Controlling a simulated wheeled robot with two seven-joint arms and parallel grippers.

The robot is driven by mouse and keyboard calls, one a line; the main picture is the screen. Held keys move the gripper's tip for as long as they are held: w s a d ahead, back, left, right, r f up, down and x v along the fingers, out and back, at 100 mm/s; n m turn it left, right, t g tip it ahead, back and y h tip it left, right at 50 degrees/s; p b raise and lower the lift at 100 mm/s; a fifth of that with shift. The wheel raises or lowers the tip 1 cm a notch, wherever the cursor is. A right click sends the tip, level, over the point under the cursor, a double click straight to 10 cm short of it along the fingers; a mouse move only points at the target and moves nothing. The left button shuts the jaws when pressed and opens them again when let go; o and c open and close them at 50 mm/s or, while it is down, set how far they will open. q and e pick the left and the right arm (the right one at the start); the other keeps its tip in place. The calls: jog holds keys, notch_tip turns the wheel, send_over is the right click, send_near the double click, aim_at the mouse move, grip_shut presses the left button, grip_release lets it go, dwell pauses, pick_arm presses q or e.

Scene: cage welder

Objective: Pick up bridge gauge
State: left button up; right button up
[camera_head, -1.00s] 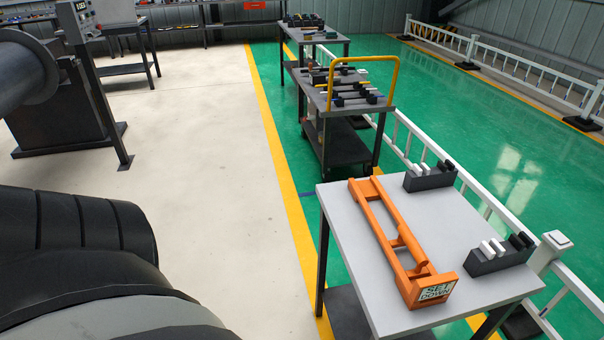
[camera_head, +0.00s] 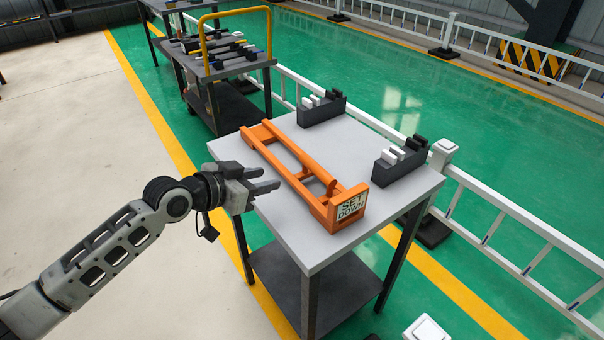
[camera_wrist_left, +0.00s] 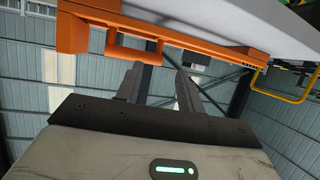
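A long orange frame (camera_head: 300,168), which I take for the bridge gauge, lies on the grey table (camera_head: 345,150). Its near end carries a plate reading "SET DOWN" (camera_head: 351,206). My left gripper (camera_head: 270,179) is at the table's left edge, beside the frame's left side, with its fingers pointing toward the frame. The fingers are apart and empty, with a gap to the frame. In the left wrist view the open fingers (camera_wrist_left: 158,76) point toward the orange frame (camera_wrist_left: 180,40), seen near the table edge. My right gripper is not in view.
Two dark blocks with white and black pegs stand on the table's far side, one at the back (camera_head: 321,110) and one at right (camera_head: 399,163). A white railing (camera_head: 480,190) runs behind the table. A cart with a yellow handle (camera_head: 236,40) stands farther back.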

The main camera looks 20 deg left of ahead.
aim_at(298, 176)
pick_arm(q)
jog(key=x, duration=0.6)
jog(key=shift+w+d+f, duration=0.1)
jog(key=x, duration=0.5)
jog(key=shift+w, duration=0.2)
grip_shut()
jog(key=shift+r, duration=0.3)
